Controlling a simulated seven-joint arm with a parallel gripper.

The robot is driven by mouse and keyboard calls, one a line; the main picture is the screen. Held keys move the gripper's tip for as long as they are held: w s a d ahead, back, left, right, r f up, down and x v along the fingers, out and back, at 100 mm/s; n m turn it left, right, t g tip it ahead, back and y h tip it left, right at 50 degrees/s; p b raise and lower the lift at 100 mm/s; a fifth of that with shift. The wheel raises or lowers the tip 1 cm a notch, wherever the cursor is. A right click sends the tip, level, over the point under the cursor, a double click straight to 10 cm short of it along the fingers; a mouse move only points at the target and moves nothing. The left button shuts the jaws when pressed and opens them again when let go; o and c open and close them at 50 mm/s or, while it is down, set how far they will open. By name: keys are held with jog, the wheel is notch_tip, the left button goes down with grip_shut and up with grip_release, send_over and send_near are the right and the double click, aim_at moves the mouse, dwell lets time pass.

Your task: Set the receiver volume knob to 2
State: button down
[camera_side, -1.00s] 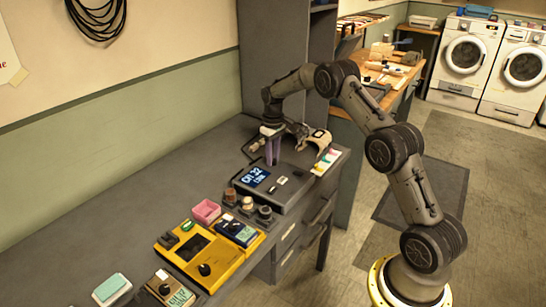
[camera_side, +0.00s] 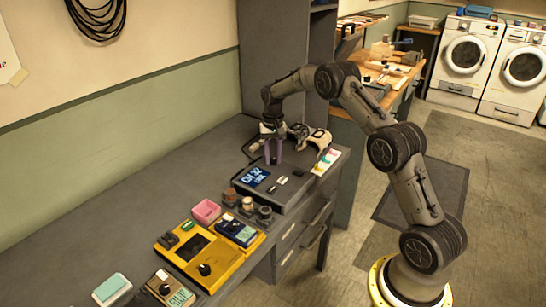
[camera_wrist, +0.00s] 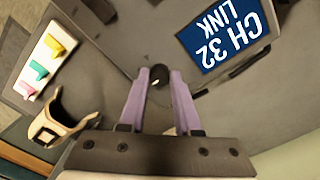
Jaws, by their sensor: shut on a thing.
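The receiver (camera_side: 296,192) is a dark grey box on the bench, with a lit blue display (camera_side: 254,176) reading "CH 32 LINK". In the wrist view the display (camera_wrist: 222,32) shows at the upper right. My gripper (camera_side: 273,160) points down at the back part of the receiver. In the wrist view its two purple fingers (camera_wrist: 158,76) are closed on a small dark round knob (camera_wrist: 158,77) with a pale mark. The fingers hide the sides of the knob, and no scale numbers around it are readable.
A pale panel with coloured levers (camera_wrist: 40,64) and a pale curved object (camera_wrist: 60,125) lie close beside the receiver. Small round containers (camera_side: 247,204), a pink box (camera_side: 206,211) and a yellow device (camera_side: 200,258) stand at the front.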

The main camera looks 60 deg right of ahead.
aim_at(273, 160)
jog(key=shift+r, duration=0.1)
dwell(0.3)
jog(key=c, duration=0.6)
grip_release()
notch_tip(273, 160, up, 14)
